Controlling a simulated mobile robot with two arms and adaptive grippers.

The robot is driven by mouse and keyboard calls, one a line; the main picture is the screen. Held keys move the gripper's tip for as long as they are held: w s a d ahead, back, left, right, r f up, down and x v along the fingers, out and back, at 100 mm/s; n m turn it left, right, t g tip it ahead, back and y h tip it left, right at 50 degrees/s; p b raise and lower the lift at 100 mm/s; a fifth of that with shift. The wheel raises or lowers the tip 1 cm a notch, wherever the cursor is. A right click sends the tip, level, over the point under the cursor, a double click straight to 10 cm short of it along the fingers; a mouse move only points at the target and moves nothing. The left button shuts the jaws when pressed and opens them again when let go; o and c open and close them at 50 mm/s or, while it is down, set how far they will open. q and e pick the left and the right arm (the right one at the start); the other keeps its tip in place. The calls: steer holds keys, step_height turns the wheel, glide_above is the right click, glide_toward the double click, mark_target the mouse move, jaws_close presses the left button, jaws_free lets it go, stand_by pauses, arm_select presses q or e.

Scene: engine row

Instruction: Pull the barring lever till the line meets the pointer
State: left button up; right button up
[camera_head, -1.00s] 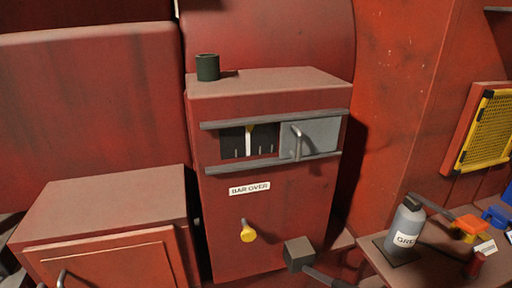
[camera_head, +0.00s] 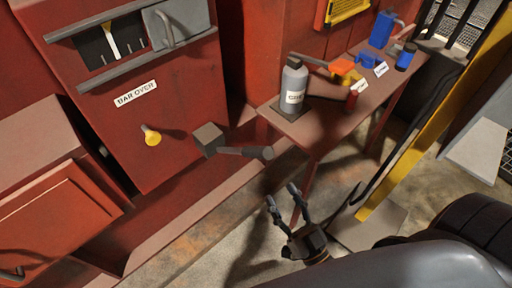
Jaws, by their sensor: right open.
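The red cabinet marked BAR OVER (camera_head: 136,93) has a dark window (camera_head: 97,47) with a yellow-and-white pointer (camera_head: 111,38) and several thin pale lines low in it. A grey sliding cover (camera_head: 185,20) with a bar handle sits to the window's right. What looks like the barring lever (camera_head: 240,151) sticks out to the right from a grey block (camera_head: 207,139) low on the cabinet. My right gripper (camera_head: 281,194) is open and empty, below and right of the lever's end and apart from it. My left gripper is out of view.
A yellow knob (camera_head: 151,136) is on the cabinet front. A red bench (camera_head: 322,128) at right carries a grey bottle (camera_head: 293,88), a blue can (camera_head: 382,29) and small parts. A yellow post (camera_head: 412,130) stands farther right. A low red box (camera_head: 52,228) is at left.

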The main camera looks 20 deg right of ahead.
mark_target(257, 151)
steer(key=p+x, duration=0.3)
steer(key=x, duration=0.9)
steer(key=shift+w+d+r, duration=0.1)
steer(key=shift+w, duration=0.05)
steer(key=shift+w+r+p, duration=0.15)
steer(key=shift+w+p, duration=0.2)
steer(key=shift+w, duration=0.3)
steer(key=shift+c, duration=0.4)
jaws_close()
